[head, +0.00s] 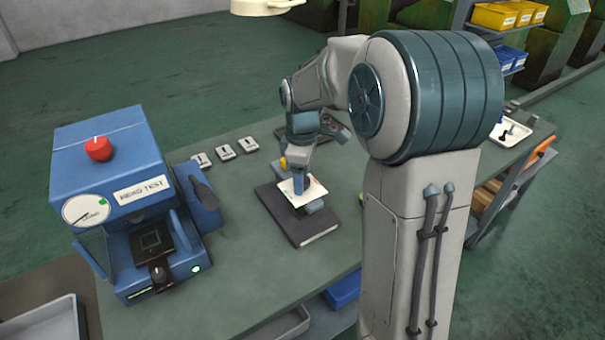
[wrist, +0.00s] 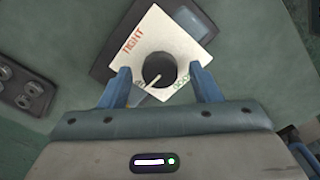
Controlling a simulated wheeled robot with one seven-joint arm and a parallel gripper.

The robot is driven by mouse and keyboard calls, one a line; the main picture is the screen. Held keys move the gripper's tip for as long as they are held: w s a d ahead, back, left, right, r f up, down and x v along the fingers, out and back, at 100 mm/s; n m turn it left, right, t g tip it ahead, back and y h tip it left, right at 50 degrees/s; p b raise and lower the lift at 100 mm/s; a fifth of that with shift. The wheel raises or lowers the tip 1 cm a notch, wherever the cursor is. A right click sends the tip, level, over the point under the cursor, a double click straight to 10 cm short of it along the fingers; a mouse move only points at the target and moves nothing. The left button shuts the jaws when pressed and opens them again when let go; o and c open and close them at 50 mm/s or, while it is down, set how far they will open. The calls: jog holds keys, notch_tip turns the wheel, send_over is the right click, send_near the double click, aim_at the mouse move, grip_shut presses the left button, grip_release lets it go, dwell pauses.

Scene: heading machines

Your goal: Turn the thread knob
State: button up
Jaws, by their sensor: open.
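The thread knob (wrist: 159,68) is a round black knob in the middle of a white dial plate (wrist: 186,44) in the wrist view. Red "TIGHT" lettering is at the plate's upper left and green lettering at its lower right. A pale pointer line runs from the knob to the lower left. The plate also shows in the head view (head: 289,188), above a dark flat base (head: 305,229) on the bench. My gripper (wrist: 162,76) is open, its two blue fingers apart on either side of the knob. Whether they touch it cannot be told. In the head view my gripper (head: 298,186) partly hides the knob.
A blue "HEAD TEST" machine (head: 110,160) with a red top knob (head: 98,148) stands at the left of the bench. Several small white-faced items (head: 224,152) lie behind. A white tray (head: 510,133) is at the far right. The bench (head: 238,262) is clear between machine and base.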

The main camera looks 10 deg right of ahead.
jog(key=shift+f, duration=0.1)
jog(key=c, duration=1)
jog(key=m, duration=0.4)
jog(key=shift+m+b, duration=0.3)
jog(key=shift+m, duration=0.1)
jog(key=m, duration=0.4)
jog(key=shift+m, duration=0.3)
jog(key=m, duration=0.4)
jog(key=shift+b, duration=0.3)
jog(key=m, duration=0.5)
